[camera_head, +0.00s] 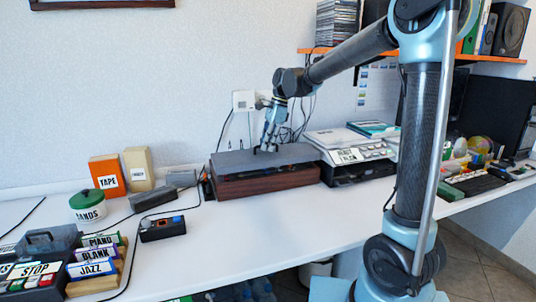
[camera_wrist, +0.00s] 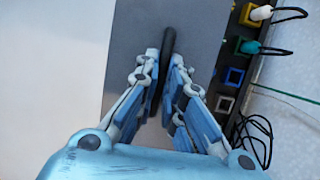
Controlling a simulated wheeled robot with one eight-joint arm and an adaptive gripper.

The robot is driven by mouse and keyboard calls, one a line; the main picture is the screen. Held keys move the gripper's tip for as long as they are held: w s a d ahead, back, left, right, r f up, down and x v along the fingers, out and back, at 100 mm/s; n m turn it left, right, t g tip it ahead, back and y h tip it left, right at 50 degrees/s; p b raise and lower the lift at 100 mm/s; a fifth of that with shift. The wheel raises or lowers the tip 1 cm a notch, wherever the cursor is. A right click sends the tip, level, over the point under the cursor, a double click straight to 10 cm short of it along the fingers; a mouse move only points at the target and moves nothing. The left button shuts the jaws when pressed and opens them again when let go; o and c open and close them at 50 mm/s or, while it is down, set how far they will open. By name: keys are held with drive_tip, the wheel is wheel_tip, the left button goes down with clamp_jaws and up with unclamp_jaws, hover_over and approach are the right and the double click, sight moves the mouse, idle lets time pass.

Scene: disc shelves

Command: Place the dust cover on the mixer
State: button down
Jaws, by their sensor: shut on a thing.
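The dust cover (camera_head: 240,160) is a flat dark grey lid over the mixer (camera_head: 265,183), a low box with a reddish-brown wooden front. My gripper (camera_head: 267,148) points down over the middle of the cover. In the wrist view, my gripper (camera_wrist: 165,85) is shut on the dark handle of the cover, and the grey cover (camera_wrist: 133,45) spreads out beneath the fingers.
A small black box (camera_head: 162,228), a grey block (camera_head: 153,198) and a jar with a green lid (camera_head: 88,206) lie to the left. Coloured plugs and cables (camera_wrist: 260,13) run along one side. The white table front (camera_head: 240,235) is clear.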

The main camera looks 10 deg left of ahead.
sight(267, 153)
wheel_tip(267, 153, down, 4)
drive_tip(key=shift+r, duration=0.2)
drive_tip(key=c, duration=1.7)
unclamp_jaws()
drive_tip(key=shift+r, duration=0.1)
drive_tip(key=v, duration=1.2)
